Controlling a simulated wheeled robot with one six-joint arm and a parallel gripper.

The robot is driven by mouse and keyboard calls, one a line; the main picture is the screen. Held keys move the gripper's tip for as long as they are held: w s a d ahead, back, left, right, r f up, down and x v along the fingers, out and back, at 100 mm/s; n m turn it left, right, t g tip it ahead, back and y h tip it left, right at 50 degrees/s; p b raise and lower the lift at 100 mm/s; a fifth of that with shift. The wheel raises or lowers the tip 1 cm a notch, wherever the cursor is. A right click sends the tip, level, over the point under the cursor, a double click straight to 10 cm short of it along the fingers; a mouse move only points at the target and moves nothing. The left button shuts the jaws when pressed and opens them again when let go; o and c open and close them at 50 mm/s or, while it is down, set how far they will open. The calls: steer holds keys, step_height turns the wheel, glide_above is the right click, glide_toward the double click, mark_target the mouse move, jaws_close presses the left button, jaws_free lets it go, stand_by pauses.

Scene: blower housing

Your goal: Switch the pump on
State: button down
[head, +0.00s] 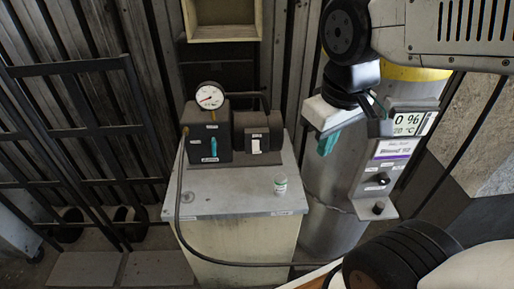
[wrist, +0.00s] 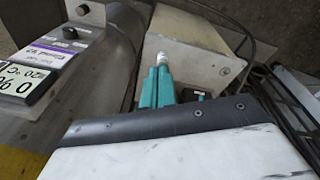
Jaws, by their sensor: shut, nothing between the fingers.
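The dark pump unit (head: 224,135) stands on a pale cabinet in the head view, with a round dial gauge (head: 209,96) on top. Its left block has a teal lever (head: 214,147), and its right block carries a white rocker switch (head: 256,146). The switch's position is too small to tell. My gripper (head: 325,146) has teal fingers, shut and empty, in the air to the right of the pump and clear of it. The fingers show together in the wrist view (wrist: 160,72), with the switch not clearly visible there.
A small white jar (head: 280,184) stands on the cabinet top (head: 245,190), right of centre. A large metal cylinder (head: 330,190) on the right bears a panel with a display (head: 408,123) and knobs, close to my gripper. A dark hose (head: 177,200) runs down the cabinet's left. A black rack (head: 75,133) stands at left.

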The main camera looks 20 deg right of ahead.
mark_target(256, 145)
steer(key=w+a+f+n+t, duration=0.1)
steer(key=w+a+f+n, duration=0.1)
steer(key=w+f+n, duration=0.4)
steer(key=w+a+f+n, duration=0.3)
steer(key=w+f+n, duration=0.3)
steer(key=w, duration=0.7)
steer(key=shift+w+a+t+h, duration=0.2)
steer(key=shift+w+t+h, duration=0.1)
steer(key=shift+w+t, duration=0.1)
steer(key=w+d+f, duration=0.2)
steer(key=w+f, duration=0.4)
steer(key=f, duration=0.3)
steer(key=shift+w+f, duration=0.35)
steer(key=shift+f, duration=0.05)
steer(key=shift+d, duration=0.15)
